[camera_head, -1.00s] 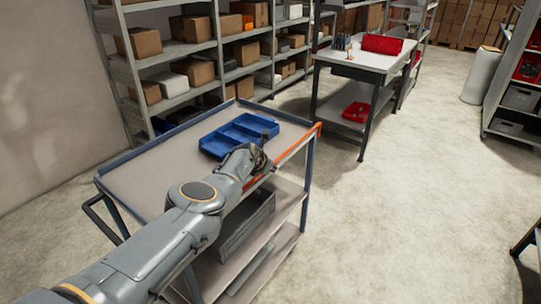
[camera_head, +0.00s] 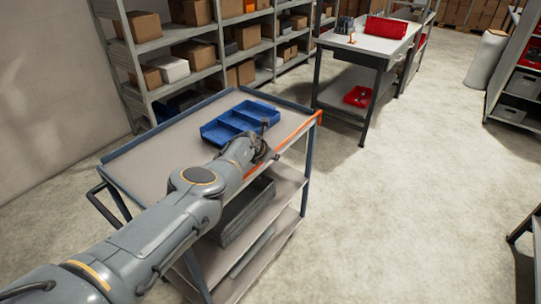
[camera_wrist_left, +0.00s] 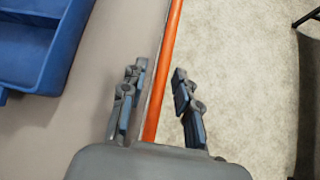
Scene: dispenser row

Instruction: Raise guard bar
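The guard bar (camera_head: 297,136) is a thin orange bar along the right long edge of the grey-topped cart (camera_head: 165,150). It appears low, about level with the cart top. In the left wrist view the bar (camera_wrist_left: 171,45) runs between the fingers of my left gripper (camera_wrist_left: 159,72). The fingers are open, one on each side of the bar, with a visible gap to the right finger. In the head view my left gripper (camera_head: 264,149) is at the bar's middle, and my arm hides its near part. My right gripper is not in view.
A blue divided bin (camera_head: 212,133) lies on the cart top, left of my gripper; it also shows in the wrist view (camera_wrist_left: 42,80). A grey crate sits on the cart's lower shelf. Shelving and a workbench (camera_head: 367,44) stand behind.

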